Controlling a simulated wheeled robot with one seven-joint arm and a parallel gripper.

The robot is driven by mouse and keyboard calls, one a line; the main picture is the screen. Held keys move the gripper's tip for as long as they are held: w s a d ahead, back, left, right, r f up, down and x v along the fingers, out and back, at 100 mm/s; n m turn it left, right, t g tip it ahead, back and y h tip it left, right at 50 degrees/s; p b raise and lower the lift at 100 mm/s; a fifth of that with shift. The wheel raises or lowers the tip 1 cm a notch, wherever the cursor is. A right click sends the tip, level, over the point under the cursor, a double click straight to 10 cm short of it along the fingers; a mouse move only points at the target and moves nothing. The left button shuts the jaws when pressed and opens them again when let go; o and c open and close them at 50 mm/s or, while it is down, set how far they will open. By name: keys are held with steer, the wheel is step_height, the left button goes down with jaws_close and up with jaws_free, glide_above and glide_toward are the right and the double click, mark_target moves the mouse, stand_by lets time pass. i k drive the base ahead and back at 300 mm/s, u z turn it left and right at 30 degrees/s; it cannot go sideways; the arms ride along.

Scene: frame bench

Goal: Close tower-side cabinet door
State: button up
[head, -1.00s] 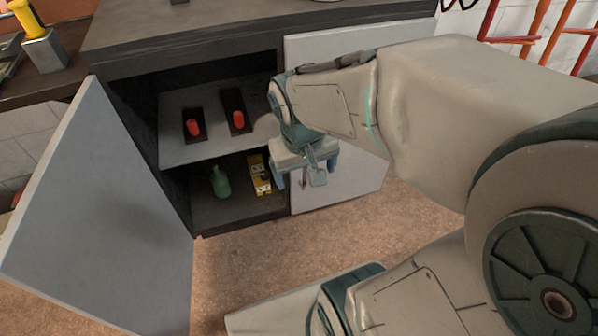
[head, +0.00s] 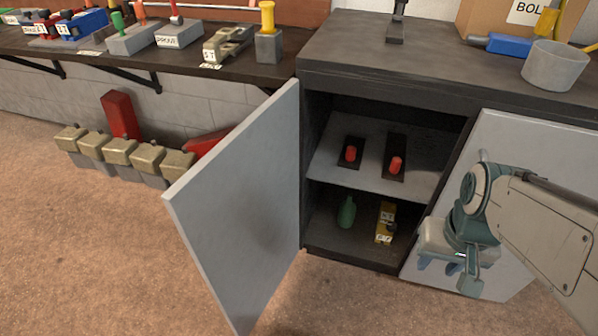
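The cabinet (head: 350,70) is dark, with its left door (head: 245,205), a light grey panel, swung wide open toward the viewer. My gripper (head: 447,275) hangs in front of the right door, to the right of the cabinet opening and well apart from the open left door. Its fingers point down. Their gap is too small and unclear to judge, and I see nothing held.
Inside are a shelf (head: 335,172) with red-topped items, and below it a green bottle (head: 347,212) and a yellow box (head: 385,222). A workbench (head: 160,55) with tools runs left. Bins (head: 118,152) stand beneath it. The floor (head: 120,250) left of the open door is clear.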

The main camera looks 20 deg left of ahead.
mark_target(235, 212)
steer(key=z, duration=2.4)
steer(key=k, duration=2)
steer(key=u, duration=1.4)
steer(key=k, duration=0.5)
steer(key=u, duration=0.45)
steer(key=i, duration=0.35)
steer(key=z, duration=0.1)
